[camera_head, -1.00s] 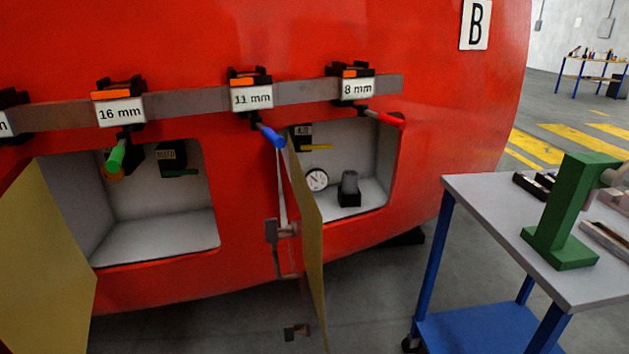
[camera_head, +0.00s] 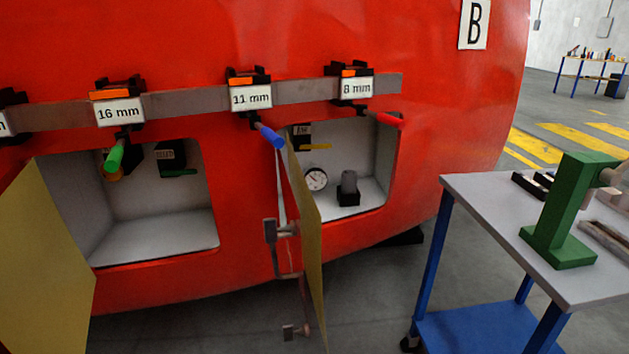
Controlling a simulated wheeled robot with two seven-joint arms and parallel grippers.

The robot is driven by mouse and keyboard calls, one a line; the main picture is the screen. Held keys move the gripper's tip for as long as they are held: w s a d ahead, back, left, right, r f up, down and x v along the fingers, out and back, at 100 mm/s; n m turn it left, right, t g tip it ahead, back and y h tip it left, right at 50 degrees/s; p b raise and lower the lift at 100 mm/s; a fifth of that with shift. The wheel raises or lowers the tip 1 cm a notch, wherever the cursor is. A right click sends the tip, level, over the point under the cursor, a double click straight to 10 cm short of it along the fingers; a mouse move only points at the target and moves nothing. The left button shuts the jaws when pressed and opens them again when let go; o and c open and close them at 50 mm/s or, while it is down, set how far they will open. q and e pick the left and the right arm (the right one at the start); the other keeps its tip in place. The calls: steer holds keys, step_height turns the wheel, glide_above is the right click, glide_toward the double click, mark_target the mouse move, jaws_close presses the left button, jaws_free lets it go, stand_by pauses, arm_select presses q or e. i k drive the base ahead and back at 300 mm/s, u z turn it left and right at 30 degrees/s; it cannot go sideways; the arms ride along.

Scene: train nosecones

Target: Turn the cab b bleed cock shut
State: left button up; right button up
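The red cab nose carries a letter B plate (camera_head: 475,23). Its left open recess holds a green lever (camera_head: 180,172) lying about level under a black block with a small plate (camera_head: 170,156), whose text I cannot read surely. The right open recess holds a yellow lever (camera_head: 316,147), about level, beside a small dark label (camera_head: 301,131), with a round gauge (camera_head: 316,179) and a dark grey knob-like part (camera_head: 349,185) below. I cannot tell from the labels which lever is the bleed cock. Neither of my grippers is in view.
Yellow doors stand open at the left recess (camera_head: 42,255) and between the recesses (camera_head: 308,240). A rail (camera_head: 205,105) holds tools with coloured handles above. Grey brackets (camera_head: 272,230) hang beside the middle door. A trolley (camera_head: 478,205) with a green stand (camera_head: 565,215) is at right.

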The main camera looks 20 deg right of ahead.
mark_target(167, 170)
steer(key=u, duration=2.8)
steer(key=i, duration=0.4)
steer(key=z, duration=2.05)
steer(key=i, duration=0.55)
steer(key=z, duration=0.05)
